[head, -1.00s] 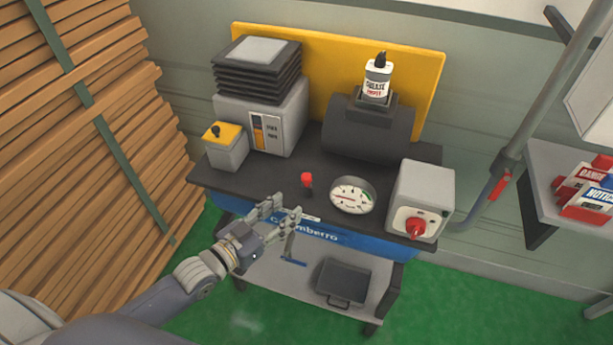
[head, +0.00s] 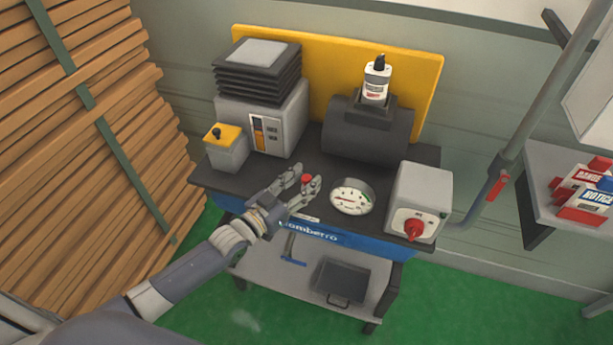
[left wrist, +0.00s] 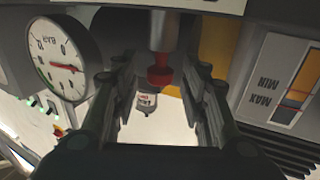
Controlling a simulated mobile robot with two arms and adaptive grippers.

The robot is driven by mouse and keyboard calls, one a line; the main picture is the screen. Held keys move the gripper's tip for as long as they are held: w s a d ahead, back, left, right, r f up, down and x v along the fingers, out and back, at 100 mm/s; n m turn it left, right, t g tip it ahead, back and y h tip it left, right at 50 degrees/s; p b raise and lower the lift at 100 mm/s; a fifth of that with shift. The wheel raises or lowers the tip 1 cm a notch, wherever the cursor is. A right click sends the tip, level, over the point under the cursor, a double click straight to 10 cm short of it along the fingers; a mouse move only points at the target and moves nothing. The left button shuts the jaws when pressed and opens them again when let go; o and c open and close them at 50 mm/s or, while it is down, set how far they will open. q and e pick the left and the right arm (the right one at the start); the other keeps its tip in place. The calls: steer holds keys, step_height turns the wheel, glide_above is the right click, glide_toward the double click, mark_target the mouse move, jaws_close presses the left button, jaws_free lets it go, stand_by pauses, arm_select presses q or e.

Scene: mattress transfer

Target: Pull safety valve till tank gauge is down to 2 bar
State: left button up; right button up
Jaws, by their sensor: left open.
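The safety valve's red knob (head: 307,179) stands on the dark bench top (head: 335,170). My left gripper (head: 308,175) is open, with its fingers on either side of the knob. In the left wrist view the red knob (left wrist: 160,72) shows between the open fingers, with gaps on both sides. The round white tank gauge (head: 349,197) is just right of the valve. In the left wrist view the gauge (left wrist: 62,62) has a red needle off the zero mark; I cannot read its exact value. My right gripper is not in view.
A grey box with a red knob (head: 413,229) stands right of the gauge. A dark tank (head: 367,133) with a white bottle (head: 376,80) lies behind. A grey machine (head: 262,118) and a yellow-topped box (head: 226,150) stand left. Stacked planks (head: 85,120) fill the left side.

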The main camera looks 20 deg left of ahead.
arm_select(q)
steer(key=shift+x, duration=0.75)
jaws_close()
